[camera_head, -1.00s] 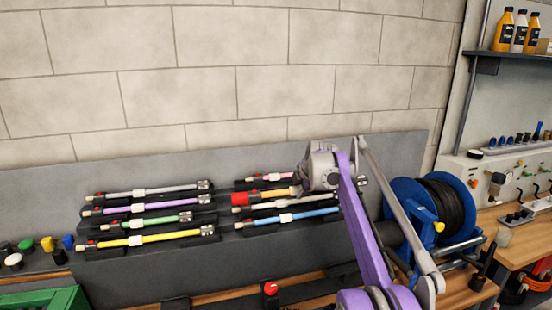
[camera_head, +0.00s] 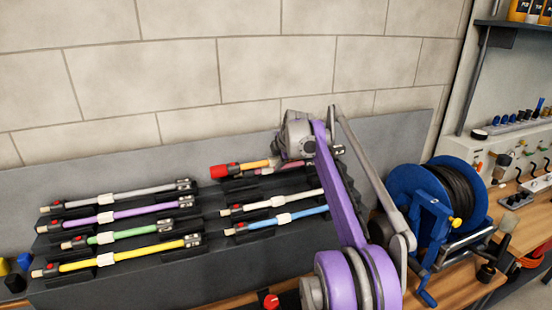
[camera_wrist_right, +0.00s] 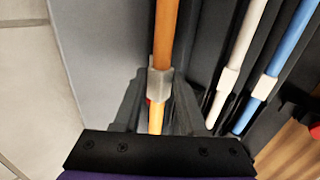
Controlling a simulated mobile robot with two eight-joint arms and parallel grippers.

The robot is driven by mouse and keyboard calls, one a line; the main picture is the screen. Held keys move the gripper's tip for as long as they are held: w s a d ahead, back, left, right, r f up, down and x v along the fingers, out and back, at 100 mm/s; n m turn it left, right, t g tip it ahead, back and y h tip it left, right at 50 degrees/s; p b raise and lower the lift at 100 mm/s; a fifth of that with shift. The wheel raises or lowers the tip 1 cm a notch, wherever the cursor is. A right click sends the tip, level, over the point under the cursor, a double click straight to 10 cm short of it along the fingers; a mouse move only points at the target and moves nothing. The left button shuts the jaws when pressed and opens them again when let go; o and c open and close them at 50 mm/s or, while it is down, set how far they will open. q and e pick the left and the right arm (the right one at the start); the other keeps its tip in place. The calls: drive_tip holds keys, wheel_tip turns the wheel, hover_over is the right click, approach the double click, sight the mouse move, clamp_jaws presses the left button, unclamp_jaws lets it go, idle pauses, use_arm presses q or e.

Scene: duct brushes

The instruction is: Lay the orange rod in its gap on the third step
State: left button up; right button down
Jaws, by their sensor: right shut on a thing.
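The orange rod (camera_head: 256,165), with a red end piece (camera_head: 219,171), is in my right gripper (camera_head: 290,152) over the right-hand stepped rack. It covers part of the pink rod in the head view. In the right wrist view my right gripper (camera_wrist_right: 159,88) is shut around the rod by its pale collar, and the orange rod (camera_wrist_right: 166,35) runs away up the picture. The white rod (camera_head: 278,201) and blue rod (camera_head: 282,222) lie on lower steps. The gap and the rod's clearance above the rack are hard to tell. My left gripper is not in view.
The left rack (camera_head: 120,270) holds grey, purple, green and yellow rods. A blue cable reel (camera_head: 420,215) stands right of my arm. A red knob (camera_head: 270,300) is at the front edge. A grey panel (camera_head: 50,180) and block wall rise behind.

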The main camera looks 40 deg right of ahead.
wheel_tip(320, 180, down, 5)
drive_tip(key=shift+s+b, duration=0.1)
drive_tip(key=shift+b, duration=0.7)
drive_tip(key=shift+f, duration=0.3)
drive_tip(key=shift+s+f+b, duration=0.15)
drive_tip(key=shift+b, duration=0.15)
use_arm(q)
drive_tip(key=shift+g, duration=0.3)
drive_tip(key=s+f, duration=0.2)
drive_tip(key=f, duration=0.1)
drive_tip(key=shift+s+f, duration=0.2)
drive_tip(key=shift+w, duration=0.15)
use_arm(e)
drive_tip(key=shift+w, duration=0.25)
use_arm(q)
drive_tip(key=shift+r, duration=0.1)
use_arm(e)
drive_tip(key=shift+s, duration=0.15)
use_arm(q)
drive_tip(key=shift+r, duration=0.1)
use_arm(e)
drive_tip(key=shift+f, duration=0.3)
use_arm(q)
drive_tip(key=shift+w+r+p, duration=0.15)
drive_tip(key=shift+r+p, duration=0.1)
drive_tip(key=shift+p, duration=0.05)
